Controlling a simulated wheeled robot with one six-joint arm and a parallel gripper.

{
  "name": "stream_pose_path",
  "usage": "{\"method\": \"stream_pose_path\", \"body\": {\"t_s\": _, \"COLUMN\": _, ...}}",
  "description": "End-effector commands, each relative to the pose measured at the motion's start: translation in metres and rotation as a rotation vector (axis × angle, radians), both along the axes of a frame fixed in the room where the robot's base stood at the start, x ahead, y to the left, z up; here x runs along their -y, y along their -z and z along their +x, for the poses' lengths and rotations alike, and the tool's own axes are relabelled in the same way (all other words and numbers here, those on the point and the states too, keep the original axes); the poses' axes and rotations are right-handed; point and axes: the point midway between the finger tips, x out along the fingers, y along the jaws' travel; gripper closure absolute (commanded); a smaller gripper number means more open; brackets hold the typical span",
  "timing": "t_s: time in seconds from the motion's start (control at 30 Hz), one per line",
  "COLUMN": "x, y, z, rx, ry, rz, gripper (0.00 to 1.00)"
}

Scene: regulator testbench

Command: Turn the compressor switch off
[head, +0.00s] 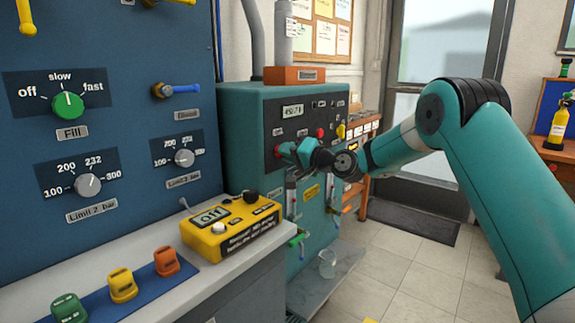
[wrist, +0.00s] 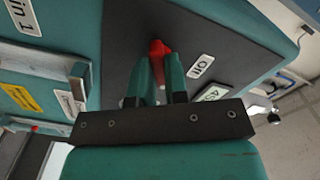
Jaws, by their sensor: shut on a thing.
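The compressor switch is a red knob on the dark panel of the teal cabinet (head: 262,112). In the wrist view the red knob (wrist: 158,48) shows between and just beyond the fingertips of my gripper (wrist: 159,75), which is shut on it.
Another red knob (head: 320,132) and a yellow one (head: 341,131) are on the panel near my gripper. A yellow box (head: 230,228) stands on the bench at the front. A clear cup (head: 327,263) stands low below the cabinet. Floor to the right is open.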

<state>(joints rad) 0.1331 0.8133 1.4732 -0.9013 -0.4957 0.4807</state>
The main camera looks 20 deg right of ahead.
Motion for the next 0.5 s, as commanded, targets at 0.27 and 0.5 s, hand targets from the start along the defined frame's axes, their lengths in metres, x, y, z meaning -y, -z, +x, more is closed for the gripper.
{"method": "stream_pose_path", "body": {"t_s": 0.27, "x": 0.0007, "y": 0.0072, "z": -0.0001, "rx": 0.155, "ry": 0.001, "rz": -0.215, "gripper": 1.0}}
{"method": "stream_pose_path", "body": {"t_s": 0.5, "x": 0.0006, "y": 0.0072, "z": -0.0003, "rx": 0.288, "ry": 0.001, "rz": -0.399, "gripper": 1.0}}
